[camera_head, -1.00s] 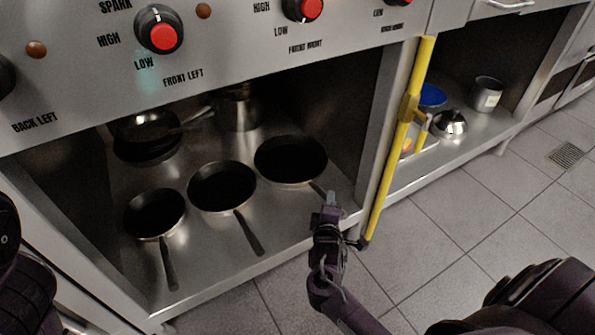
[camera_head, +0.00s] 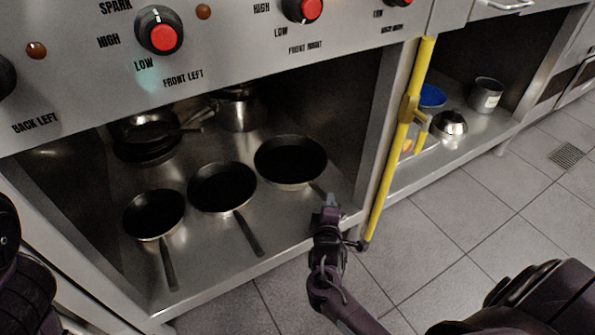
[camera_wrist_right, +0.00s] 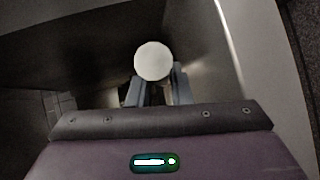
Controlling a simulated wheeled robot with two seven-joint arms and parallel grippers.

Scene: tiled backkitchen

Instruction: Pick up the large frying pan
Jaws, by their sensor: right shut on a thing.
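The large frying pan (camera_head: 290,161) is the rightmost of three dark pans on the steel shelf under the stove. Its handle points toward the front right edge. My right gripper (camera_head: 331,199) is at that handle's end, at the front edge of the shelf, and is shut on it. In the right wrist view the two fingers (camera_wrist_right: 158,90) stand on either side of a pale round end, seen end-on. The fingers partly hide the handle. I cannot tell if the pan is clear of the shelf. My left gripper is out of view.
Two smaller pans, one in the middle (camera_head: 222,187) and one at left (camera_head: 154,214), lie close by. Stacked pans (camera_head: 150,135) and a pot (camera_head: 238,112) stand behind. A yellow bar (camera_head: 397,140) runs just right of the opening. The tiled floor (camera_head: 430,230) in front is clear.

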